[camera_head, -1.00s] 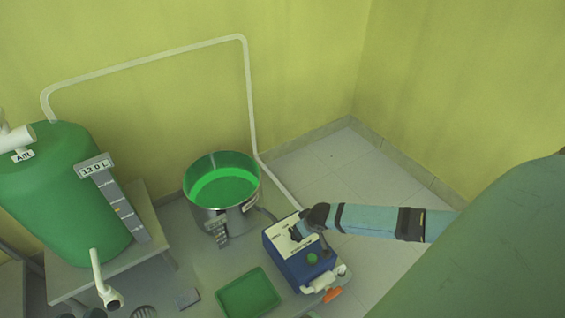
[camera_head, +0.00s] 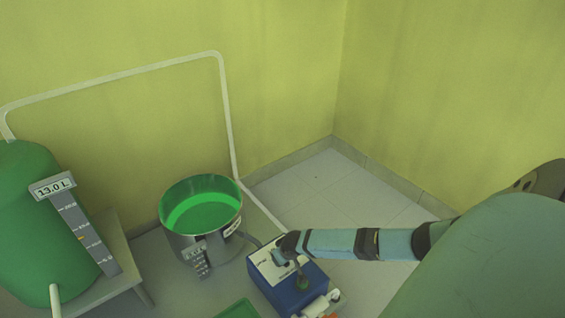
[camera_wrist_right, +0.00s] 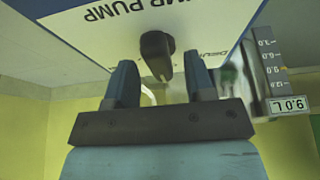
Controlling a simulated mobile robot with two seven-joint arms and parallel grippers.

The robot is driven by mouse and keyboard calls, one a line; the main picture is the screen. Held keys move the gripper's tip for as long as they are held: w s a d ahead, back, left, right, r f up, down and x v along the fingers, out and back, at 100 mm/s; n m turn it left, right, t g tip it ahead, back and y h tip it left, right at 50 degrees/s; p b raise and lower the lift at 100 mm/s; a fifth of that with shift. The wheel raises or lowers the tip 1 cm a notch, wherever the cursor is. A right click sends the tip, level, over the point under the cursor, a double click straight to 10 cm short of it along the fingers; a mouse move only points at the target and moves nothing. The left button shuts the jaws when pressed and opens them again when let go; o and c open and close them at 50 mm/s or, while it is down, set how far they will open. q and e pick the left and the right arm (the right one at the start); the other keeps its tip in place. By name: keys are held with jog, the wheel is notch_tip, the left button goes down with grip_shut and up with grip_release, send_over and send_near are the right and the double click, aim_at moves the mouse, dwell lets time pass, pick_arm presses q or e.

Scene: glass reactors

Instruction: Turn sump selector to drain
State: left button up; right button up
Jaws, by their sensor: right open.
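The blue sump pump box (camera_head: 291,291) with a pale top panel stands on the floor at the lower middle of the head view. In the right wrist view its white panel (camera_wrist_right: 130,22) carries the word PUMP, upside down. The dark selector lever (camera_wrist_right: 157,55) sticks out from that panel. My right gripper (camera_wrist_right: 160,84) is open, with one finger on each side of the lever. Gaps show between lever and fingers. In the head view my right gripper (camera_head: 284,257) is over the box top and hides the lever. My left gripper is not in view.
A steel pot (camera_head: 202,219) with green liquid stands left of the box. A green tank (camera_head: 38,215) with a 13.0 L sign is on a stand at far left. A green tray (camera_head: 238,309) lies in front. A white pipe (camera_head: 229,120) runs along the wall.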

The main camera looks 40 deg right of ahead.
jog(key=shift+w+f, duration=0.15)
jog(key=shift+f, duration=0.05)
grip_shut()
